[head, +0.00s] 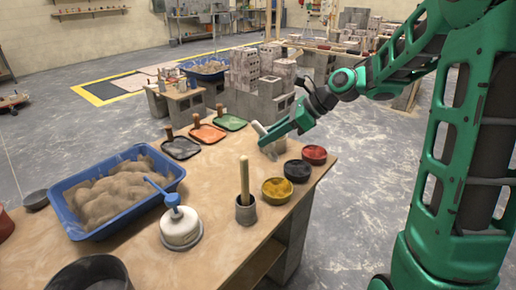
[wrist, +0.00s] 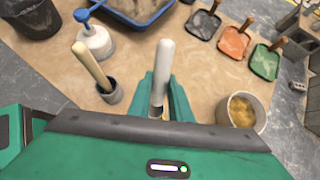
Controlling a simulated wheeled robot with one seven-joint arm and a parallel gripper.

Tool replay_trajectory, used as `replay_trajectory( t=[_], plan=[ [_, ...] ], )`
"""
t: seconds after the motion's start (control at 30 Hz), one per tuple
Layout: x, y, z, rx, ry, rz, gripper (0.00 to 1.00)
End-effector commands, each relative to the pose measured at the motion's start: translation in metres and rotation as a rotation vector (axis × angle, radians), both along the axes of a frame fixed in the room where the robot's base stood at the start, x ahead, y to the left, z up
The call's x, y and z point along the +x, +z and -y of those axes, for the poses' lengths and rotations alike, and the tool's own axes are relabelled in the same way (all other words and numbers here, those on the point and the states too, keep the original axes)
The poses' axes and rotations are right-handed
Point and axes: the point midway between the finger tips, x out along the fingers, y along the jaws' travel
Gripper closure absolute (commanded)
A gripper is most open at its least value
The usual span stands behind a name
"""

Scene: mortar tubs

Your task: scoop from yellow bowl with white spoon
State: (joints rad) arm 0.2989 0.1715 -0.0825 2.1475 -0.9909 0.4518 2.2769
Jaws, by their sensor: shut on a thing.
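My gripper (head: 272,138) is shut on the white spoon (head: 257,128), above the right part of the table. In the wrist view the spoon's pale handle (wrist: 165,65) stands up between the green fingers (wrist: 162,98); its lower end is hidden. The yellow bowl (head: 277,190) sits near the table's right edge, in front of my gripper in the head view and apart from it. I cannot make it out in the wrist view.
A grey container (wrist: 240,112) with yellow-brown contents stands close beside my gripper. Dark (head: 297,171) and red (head: 314,154) bowls line the right edge. A cup with a wooden stick (head: 245,180), a pump bottle (head: 181,228) and a blue tub (head: 77,225) stand left.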

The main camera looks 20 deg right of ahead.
Motion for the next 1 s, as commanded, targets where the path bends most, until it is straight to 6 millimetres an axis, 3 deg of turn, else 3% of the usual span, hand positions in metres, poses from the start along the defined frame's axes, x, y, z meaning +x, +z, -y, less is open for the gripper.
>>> replay_trajectory(
  t=[0.1,0.27,1.0],
  plan=[
    [-0.002,-0.019,-0.020,0.002,0.030,-0.002,1.00],
    [-0.002,-0.039,-0.030,0.003,0.044,-0.001,1.00],
    [-0.002,-0.078,-0.026,0.002,0.040,0.000,1.00]
  ],
)
